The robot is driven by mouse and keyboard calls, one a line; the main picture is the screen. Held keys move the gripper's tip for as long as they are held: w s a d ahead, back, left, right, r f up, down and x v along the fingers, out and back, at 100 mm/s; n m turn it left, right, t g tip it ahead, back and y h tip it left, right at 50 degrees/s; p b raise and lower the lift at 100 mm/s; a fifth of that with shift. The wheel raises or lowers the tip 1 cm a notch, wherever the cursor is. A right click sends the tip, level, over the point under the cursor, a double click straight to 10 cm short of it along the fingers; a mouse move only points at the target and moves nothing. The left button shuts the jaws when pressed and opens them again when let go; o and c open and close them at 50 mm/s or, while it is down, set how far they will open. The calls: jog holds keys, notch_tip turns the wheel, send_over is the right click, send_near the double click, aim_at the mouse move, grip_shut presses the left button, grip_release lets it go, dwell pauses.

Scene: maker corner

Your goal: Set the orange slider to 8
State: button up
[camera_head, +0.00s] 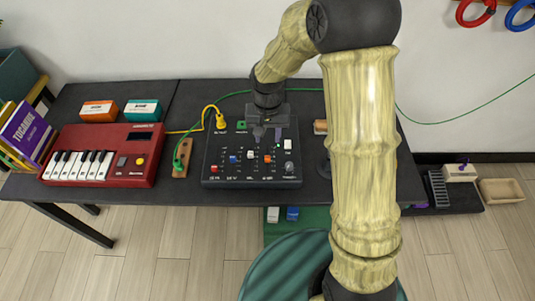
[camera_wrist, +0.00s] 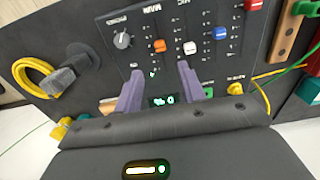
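The orange slider (camera_head: 267,158) is a small cap in a vertical slot on the black mixer panel (camera_head: 222,180), at the right end of the slider row. In the wrist view the orange slider (camera_wrist: 159,46) lies just beyond the fingertips. My gripper (camera_head: 268,136) is above the upper part of the panel. In the wrist view my gripper (camera_wrist: 158,75) has its two purple fingers apart with nothing between them. A small lit display (camera_wrist: 162,100) shows between the fingers; its reading is unclear. The slider's scale numbers are too small to read surely.
White (camera_head: 250,155), blue (camera_head: 233,159) and red (camera_head: 214,168) sliders stand left of the orange one. A knob (camera_head: 289,168) is to its right. A yellow cable (camera_head: 211,112) plugs in at the panel's top left. A red keyboard (camera_head: 104,153) stands further left.

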aim_at(268, 157)
notch_tip(268, 157, down, 10)
dwell(0.4)
grip_shut()
